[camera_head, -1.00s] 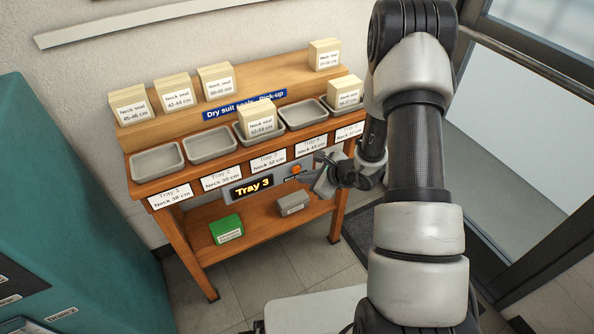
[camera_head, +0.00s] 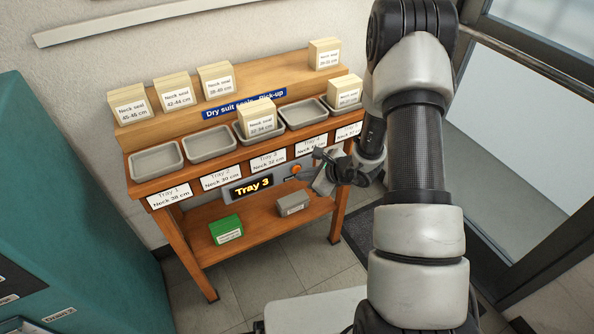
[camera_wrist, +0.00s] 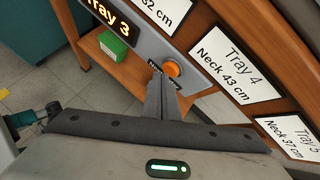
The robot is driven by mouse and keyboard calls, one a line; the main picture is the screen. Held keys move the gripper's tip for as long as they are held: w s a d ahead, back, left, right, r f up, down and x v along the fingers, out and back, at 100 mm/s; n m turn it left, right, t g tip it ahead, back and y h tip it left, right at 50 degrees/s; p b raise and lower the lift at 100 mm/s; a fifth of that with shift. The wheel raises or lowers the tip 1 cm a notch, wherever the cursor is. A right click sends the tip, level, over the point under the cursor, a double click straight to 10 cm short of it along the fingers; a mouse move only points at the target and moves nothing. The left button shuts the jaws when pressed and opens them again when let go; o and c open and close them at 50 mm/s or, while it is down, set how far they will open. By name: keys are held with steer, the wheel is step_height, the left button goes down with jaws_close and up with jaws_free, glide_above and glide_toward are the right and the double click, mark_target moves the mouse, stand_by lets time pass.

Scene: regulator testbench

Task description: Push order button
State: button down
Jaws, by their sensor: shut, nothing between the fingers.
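The orange round button (camera_head: 296,169) sits on the grey panel beside the display (camera_head: 251,187), which reads "Tray 3" in yellow. In the wrist view the orange button (camera_wrist: 172,68) is just beyond the tips of my gripper (camera_wrist: 162,76). The fingers are shut together and empty, and they cover part of the label under the button. I cannot tell whether the tips touch the button or its panel. In the head view my gripper (camera_head: 312,178) is at the panel's right end, just right of and below the button.
The wooden stand (camera_head: 183,253) carries several grey trays and blocks of neck seals. A green box (camera_head: 226,229) and a grey box (camera_head: 293,204) lie on its lower shelf. Tray label cards, such as the Tray 4 card (camera_wrist: 236,64), hang close to the gripper. A teal cabinet (camera_head: 75,220) stands at left.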

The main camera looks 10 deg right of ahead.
steer(key=shift+w+a, duration=0.15)
steer(key=shift+w, duration=0.35)
stand_by(0.6)
steer(key=shift+s+b, duration=0.1)
steer(key=shift+b, duration=0.2)
steer(key=shift+s+d+b, duration=0.25)
steer(key=shift+s+b, duration=0.15)
steer(key=shift+s, duration=0.35)
steer(key=shift+s, duration=0.1)
steer(key=s, duration=0.1)
steer(key=s+d+b, duration=0.1)
steer(key=s, duration=0.1)
steer(key=s+b, duration=0.1)
steer(key=shift+s+d, duration=0.3)
